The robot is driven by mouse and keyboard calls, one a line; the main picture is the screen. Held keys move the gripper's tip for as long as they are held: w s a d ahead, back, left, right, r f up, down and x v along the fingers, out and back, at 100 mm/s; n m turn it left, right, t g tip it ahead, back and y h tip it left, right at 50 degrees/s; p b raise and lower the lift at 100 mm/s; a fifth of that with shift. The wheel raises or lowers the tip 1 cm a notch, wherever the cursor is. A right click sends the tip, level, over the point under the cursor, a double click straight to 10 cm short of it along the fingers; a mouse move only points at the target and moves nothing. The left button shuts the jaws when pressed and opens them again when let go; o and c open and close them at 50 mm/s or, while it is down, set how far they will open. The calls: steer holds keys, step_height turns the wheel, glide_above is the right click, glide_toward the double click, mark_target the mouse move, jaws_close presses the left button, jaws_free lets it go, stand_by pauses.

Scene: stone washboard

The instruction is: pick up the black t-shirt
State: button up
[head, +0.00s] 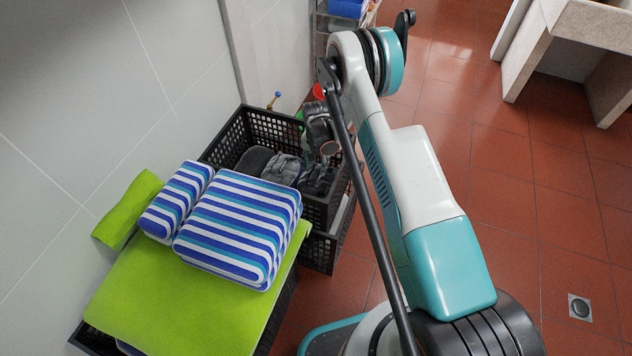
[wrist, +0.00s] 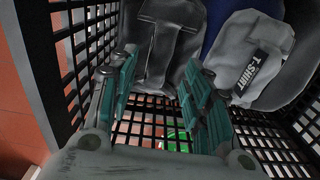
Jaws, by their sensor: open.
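Folded garments lie in a black slatted crate (head: 225,145). In the head view a dark folded garment (head: 254,161) is at the left and a greyer one (head: 283,168) is beside it. In the wrist view a dark grey garment (wrist: 168,30) is ahead of my fingertips, and a lighter grey garment (wrist: 228,60) with a "T-SHIRT" label is at the right. I cannot tell which is the black t-shirt.
Blue-and-white striped cushions (head: 240,225) sit on a green cloth (head: 180,300) in front of the crate. A tiled wall (head: 90,100) is close at the left. Red floor (head: 530,190) is open at the right, with a stone basin (head: 595,25) beyond.

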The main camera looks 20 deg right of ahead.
mark_target(316, 172)
step_height(316, 172, down, 5)
steer(key=shift+r+b, duration=0.15)
steer(key=shift+b, duration=0.95)
steer(key=shift+r, duration=0.1)
jaws_close()
steer(key=shift+r, duration=0.1)
step_height(316, 172, up, 20)
steer(key=p, duration=0.7)
